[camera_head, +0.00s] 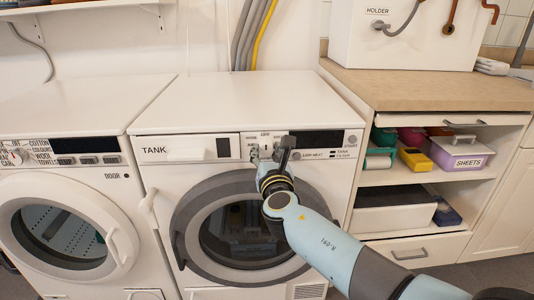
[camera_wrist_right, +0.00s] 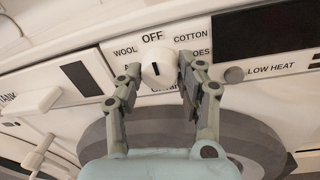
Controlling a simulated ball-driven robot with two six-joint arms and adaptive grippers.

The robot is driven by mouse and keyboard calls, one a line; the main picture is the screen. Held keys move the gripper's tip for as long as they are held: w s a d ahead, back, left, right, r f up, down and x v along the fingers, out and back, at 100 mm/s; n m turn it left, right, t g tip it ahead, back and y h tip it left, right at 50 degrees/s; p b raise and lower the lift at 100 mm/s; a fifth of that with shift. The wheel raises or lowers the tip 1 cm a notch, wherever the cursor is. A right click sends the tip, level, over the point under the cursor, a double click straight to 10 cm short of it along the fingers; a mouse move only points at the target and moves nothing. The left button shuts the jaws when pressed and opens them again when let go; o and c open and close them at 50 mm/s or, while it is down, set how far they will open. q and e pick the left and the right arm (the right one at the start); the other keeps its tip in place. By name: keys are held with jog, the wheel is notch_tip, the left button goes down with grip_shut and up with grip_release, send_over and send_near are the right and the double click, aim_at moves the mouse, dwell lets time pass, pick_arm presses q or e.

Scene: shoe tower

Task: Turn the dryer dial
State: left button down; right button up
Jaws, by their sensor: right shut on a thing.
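The dryer (camera_head: 260,100) stands in the middle of the head view, with a grey-rimmed round door. Its white dial (camera_wrist_right: 158,68) shows in the right wrist view, with a dark pointer line near upright, toward the OFF label. WOOL, COTTON and other labels ring the dial; the lower ones are partly hidden. My right gripper (camera_wrist_right: 157,75) has one finger on each side of the dial and is shut on it. In the head view my right gripper (camera_head: 284,150) covers most of the dial. My left gripper is not in view.
A LOW HEAT button (camera_wrist_right: 234,75) and a dark display (camera_head: 318,140) sit right of the dial. The TANK drawer (camera_head: 185,149) is at left. A washing machine (camera_head: 65,150) stands to the left; a shelf unit (camera_head: 400,176) with boxes stands to the right.

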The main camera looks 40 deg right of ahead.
jog(key=shift+f+m+b, duration=0.2)
jog(key=shift+m+b, duration=0.4)
jog(key=shift+b, duration=0.2)
jog(key=m+b, duration=0.4)
jog(key=shift+f, duration=0.15)
jog(key=shift+m+b, duration=1.1)
pick_arm(q)
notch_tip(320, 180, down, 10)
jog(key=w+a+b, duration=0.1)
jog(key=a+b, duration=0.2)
jog(key=b, duration=0.2)
pick_arm(e)
jog(key=m+h, duration=0.1)
jog(key=m, duration=0.4)
jog(key=shift+m, duration=0.3)
jog(key=m+b, duration=0.1)
jog(key=m, duration=0.2)
jog(key=shift+b, duration=0.35)
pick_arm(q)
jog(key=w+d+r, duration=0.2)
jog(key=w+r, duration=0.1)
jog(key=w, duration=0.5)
pick_arm(e)
jog(key=shift+r+m, duration=0.2)
jog(key=shift+m, duration=0.2)
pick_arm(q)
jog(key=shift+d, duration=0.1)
pick_arm(e)
jog(key=o, duration=1.1)
